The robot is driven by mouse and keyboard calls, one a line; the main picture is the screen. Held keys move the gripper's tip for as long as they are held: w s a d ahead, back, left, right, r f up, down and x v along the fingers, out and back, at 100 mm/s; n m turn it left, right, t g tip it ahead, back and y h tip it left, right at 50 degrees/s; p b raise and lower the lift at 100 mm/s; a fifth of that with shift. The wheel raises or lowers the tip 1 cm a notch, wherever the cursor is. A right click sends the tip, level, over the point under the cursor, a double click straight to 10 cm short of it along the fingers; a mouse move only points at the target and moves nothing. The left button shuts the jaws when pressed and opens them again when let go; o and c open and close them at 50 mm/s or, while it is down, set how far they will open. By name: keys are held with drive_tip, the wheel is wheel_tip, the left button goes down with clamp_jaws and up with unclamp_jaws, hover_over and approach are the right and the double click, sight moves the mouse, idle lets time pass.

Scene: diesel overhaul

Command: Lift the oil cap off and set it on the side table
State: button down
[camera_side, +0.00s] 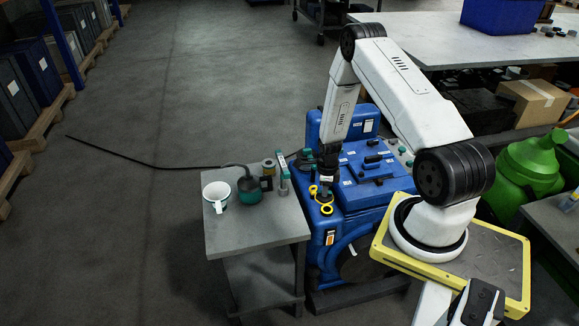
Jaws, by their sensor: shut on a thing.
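The blue diesel engine (366,178) stands right of the side table (262,232). My gripper (325,188) points down over the engine's near left corner, close to the table's right edge. It is shut on a small yellow part, which I take to be the oil cap (325,198); the fingers partly hide it. Yellow rings show at and just below the fingertips, and I cannot tell which belong to the cap. I also cannot tell whether the cap is seated or raised clear of the engine.
On the side table are a white mug (216,193), a dark green oil can (249,188) with a spout, a small tan tin (268,166) and a teal-ended tool (283,176). The table's front half is clear. A green container (531,165) stands at right.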

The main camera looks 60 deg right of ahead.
drive_tip(key=w+a+r+n, duration=0.2)
drive_tip(key=w+a, duration=0.1)
drive_tip(key=a, duration=0.3)
drive_tip(key=w+a+r+n, duration=0.2)
drive_tip(key=w+a, duration=0.1)
drive_tip(key=a, duration=0.3)
drive_tip(key=shift+a+r+n, duration=0.2)
drive_tip(key=shift+a+n, duration=0.1)
drive_tip(key=shift+a, duration=0.05)
drive_tip(key=shift+f, duration=0.1)
drive_tip(key=shift+f, duration=3.2)
drive_tip(key=shift+c, duration=2.4)
unclamp_jaws()
drive_tip(key=shift+r, duration=0.1)
wheel_tip(320, 180, up, 8)
drive_tip(key=shift+f, duration=0.25)
